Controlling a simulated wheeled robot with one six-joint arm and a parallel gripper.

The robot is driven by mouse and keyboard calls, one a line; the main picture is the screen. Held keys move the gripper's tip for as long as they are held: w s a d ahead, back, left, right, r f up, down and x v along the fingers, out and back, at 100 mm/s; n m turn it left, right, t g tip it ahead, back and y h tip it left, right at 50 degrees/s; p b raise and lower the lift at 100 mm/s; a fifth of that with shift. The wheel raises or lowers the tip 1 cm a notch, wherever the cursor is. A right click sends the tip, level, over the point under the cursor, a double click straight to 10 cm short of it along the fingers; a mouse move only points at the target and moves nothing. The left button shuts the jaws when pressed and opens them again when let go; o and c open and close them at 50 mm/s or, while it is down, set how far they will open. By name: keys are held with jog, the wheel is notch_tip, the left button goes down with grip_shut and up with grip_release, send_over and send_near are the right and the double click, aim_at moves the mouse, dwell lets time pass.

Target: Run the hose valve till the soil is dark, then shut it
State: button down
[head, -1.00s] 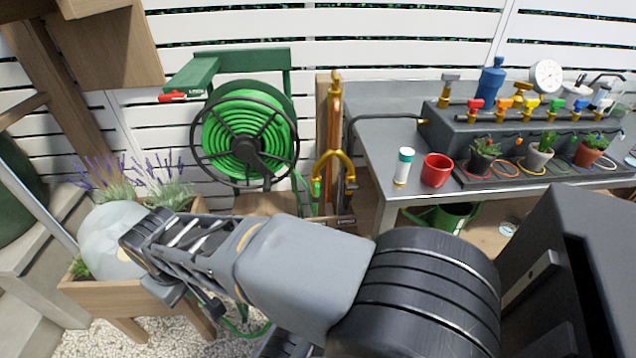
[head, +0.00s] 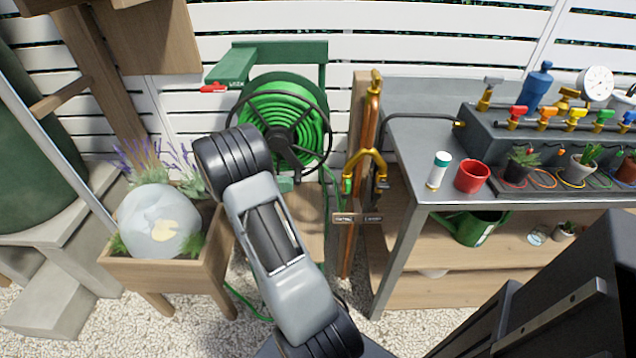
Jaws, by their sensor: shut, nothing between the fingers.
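A brass Y-shaped valve fitting (head: 366,160) sits on the copper standpipe (head: 373,108) right of the hose reel. I cannot tell whether its outlets are open or shut. Green hose (head: 285,125) is wound on the black reel, and a loose length (head: 243,300) lies low near the gravel. The wooden planter (head: 165,270) on the left holds lavender and a pale glass globe (head: 160,225). Its soil is mostly hidden, so its shade cannot be told. My arm rises in front of the reel; my gripper is not visible.
The grey bench (head: 415,150) on the right carries a valve manifold (head: 520,130), a red cup (head: 472,176), a white bottle (head: 439,170) and small potted plants. A green watering can (head: 475,228) sits on the lower shelf. A red lever (head: 213,88) hangs at the reel bracket.

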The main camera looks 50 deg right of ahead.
aim_at(346, 184)
jog(key=b+x, duration=0.2)
jog(key=x, duration=1.1)
jog(key=shift+s+d+r+b, duration=0.1)
jog(key=shift+s+d+b, duration=0.1)
jog(key=shift+s+b, duration=0.1)
jog(key=shift+r, duration=0.1)
